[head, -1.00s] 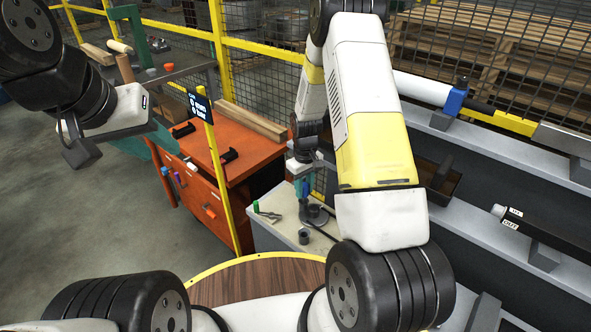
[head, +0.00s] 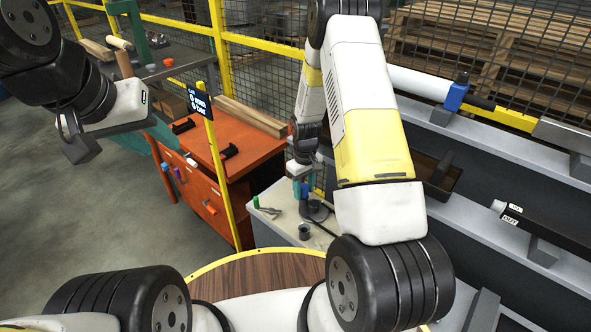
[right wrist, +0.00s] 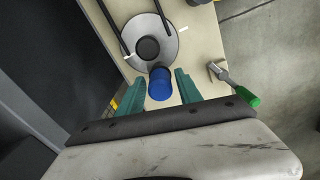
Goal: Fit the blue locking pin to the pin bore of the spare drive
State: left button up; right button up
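In the right wrist view, a blue cylinder (right wrist: 160,83), seemingly the locking pin, stands between the two teal fingers of my right gripper (right wrist: 160,75). The fingers are apart, with a gap on each side of it. Just beyond it is a round grey disc (right wrist: 165,37) with a dark round hub (right wrist: 148,48); I cannot tell whether this is the spare drive. In the head view my right gripper (head: 301,189) is low over the pale bench, with the blue pin (head: 304,191) beside its fingers. My left gripper (head: 78,143) hangs empty at the left; its opening is unclear.
The steel line's grey rails (head: 480,190) run along the right.

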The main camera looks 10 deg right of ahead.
jog(key=shift+o, duration=0.6)
jog(key=shift+r, duration=3.95)
